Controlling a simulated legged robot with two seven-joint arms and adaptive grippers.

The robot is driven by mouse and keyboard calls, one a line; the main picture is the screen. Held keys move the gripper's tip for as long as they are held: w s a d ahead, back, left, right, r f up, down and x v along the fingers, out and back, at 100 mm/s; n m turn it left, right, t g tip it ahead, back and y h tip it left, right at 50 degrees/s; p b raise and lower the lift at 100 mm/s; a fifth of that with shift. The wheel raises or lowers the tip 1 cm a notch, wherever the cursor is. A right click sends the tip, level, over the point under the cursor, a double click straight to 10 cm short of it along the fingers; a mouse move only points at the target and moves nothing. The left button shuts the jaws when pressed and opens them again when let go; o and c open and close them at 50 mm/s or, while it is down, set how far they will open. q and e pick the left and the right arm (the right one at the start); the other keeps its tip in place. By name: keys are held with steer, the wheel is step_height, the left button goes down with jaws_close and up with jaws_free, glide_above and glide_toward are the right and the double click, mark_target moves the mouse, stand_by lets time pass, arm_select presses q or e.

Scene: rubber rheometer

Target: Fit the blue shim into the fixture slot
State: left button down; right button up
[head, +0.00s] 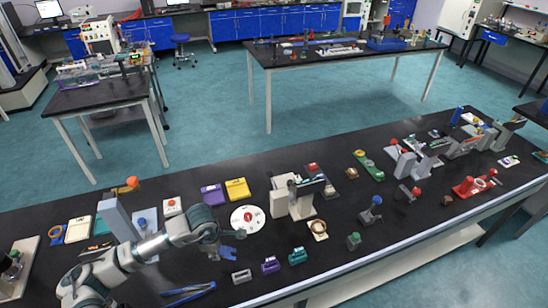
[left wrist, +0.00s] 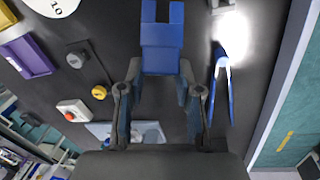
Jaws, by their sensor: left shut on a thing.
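My left gripper (head: 216,250) is shut on the blue shim (head: 229,253) above the black bench. In the left wrist view the blue shim (left wrist: 163,50) is a flat plate with a square notch at its far end, gripped between the two fingers (left wrist: 160,88). A small grey block (head: 242,276) with a light slot-like top stands just in front of the shim, apart from it. Purple (head: 270,265) and teal (head: 298,256) blocks of similar size stand to its right. I cannot tell which one is the fixture. My right gripper is not in view.
Blue-handled pliers (head: 188,293) lie near the bench's front edge. A white dial disc (head: 247,219), a purple tray (head: 213,195) and a yellow tray (head: 237,188) lie behind the gripper. A grey-beige machine (head: 292,198) stands to the right. A blue-knobbed grey post is by my arm.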

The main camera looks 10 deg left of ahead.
arm_select(q)
steer(key=shift+w+d+m, duration=0.15)
steer(key=shift+d+m, duration=0.2)
steer(key=shift+m, duration=0.55)
steer(key=w+d+r+m+g+h, duration=0.1)
steer(key=d+m, duration=0.7)
steer(key=m, duration=1.1)
steer(key=shift+w+g+h, duration=0.4)
steer(key=shift+w+h, duration=0.1)
steer(key=shift+h, duration=0.1)
